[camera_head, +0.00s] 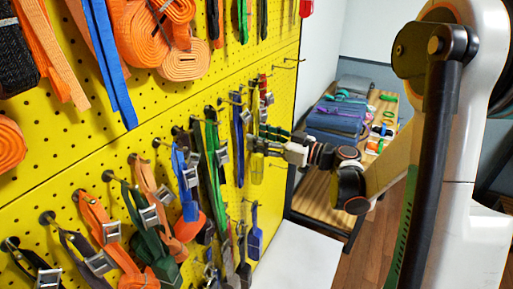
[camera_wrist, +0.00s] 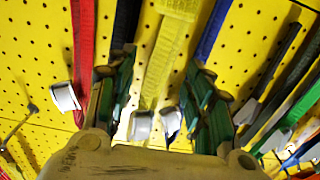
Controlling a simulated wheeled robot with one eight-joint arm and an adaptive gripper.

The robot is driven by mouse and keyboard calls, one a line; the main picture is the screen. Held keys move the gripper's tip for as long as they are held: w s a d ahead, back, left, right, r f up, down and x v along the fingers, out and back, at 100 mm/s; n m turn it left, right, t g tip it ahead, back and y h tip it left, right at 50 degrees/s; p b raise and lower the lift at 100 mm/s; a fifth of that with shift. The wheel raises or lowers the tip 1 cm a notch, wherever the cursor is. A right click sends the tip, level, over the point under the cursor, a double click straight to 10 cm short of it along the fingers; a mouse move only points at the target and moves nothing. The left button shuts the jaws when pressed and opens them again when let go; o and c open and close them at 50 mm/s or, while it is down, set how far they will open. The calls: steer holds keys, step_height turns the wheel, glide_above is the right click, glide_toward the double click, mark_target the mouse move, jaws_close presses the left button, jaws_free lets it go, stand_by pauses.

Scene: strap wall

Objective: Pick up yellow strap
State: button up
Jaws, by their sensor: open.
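The yellow strap (camera_wrist: 165,62) hangs on the yellow pegboard (camera_wrist: 258,28) and runs down between my gripper's fingers in the wrist view. A metal buckle (camera_wrist: 141,125) shows at its lower visible end, near the palm. My gripper (camera_wrist: 158,66) is open, one green-lined finger on each side of the strap; contact cannot be told. In the head view my gripper (camera_head: 264,140) is at the wall's right part, and the yellow strap (camera_head: 257,168) shows just below it, partly hidden by the fingers.
A red strap (camera_wrist: 82,40) hangs left of the gripper and a blue strap (camera_wrist: 213,30) close on the right. Several dark straps hang farther right. In the head view, orange straps (camera_head: 143,35) hang at upper left. A wooden table (camera_head: 318,196) with folded cloths stands behind.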

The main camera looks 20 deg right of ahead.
steer(key=shift+x, duration=0.85)
jaws_close()
